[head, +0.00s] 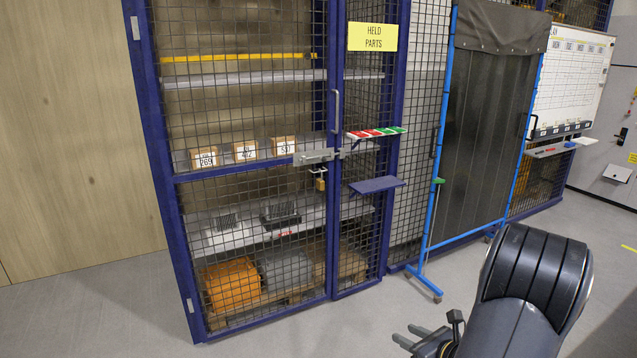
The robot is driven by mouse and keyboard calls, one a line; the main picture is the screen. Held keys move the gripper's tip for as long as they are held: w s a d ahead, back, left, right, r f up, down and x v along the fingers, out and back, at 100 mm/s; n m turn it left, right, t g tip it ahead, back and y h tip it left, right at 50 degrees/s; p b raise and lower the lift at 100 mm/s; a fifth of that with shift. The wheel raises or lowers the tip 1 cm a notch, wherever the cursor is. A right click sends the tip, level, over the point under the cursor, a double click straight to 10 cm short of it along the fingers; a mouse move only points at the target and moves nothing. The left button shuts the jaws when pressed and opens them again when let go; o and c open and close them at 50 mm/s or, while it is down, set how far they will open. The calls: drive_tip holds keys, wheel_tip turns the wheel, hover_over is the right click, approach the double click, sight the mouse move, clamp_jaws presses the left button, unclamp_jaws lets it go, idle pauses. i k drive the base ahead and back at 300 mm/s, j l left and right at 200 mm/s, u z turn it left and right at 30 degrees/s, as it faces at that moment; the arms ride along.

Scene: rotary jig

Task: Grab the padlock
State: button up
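A small brass-coloured padlock (320,184) hangs below the grey hasp (313,157) on the door of the blue-framed mesh cage. The hasp spans the door edge and the post beside it. I cannot tell whether the shackle is closed. My gripper (409,337) is low at the bottom of the view, right of the cage and well apart from the padlock. Its two grey fingers are spread apart with nothing visible between them. My dark arm covers part of the floor at the lower right.
A blue shelf (376,185) and a ledge with red and green tags (376,133) jut out right of the padlock. A door handle (337,111) is above it. A blue-framed screen (497,110) stands on the right. The floor before the cage is clear.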

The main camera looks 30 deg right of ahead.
sight(320, 183)
drive_tip(key=i+l, duration=0.2)
drive_tip(key=i, duration=0.4)
drive_tip(key=i+l, duration=0.25)
drive_tip(key=i, duration=0.3)
drive_tip(key=i+l+z, duration=0.1)
drive_tip(key=i, duration=0.5)
drive_tip(key=i+l, duration=0.3)
drive_tip(key=i, duration=0.25)
drive_tip(key=i+l, duration=0.15)
drive_tip(key=i, duration=0.45)
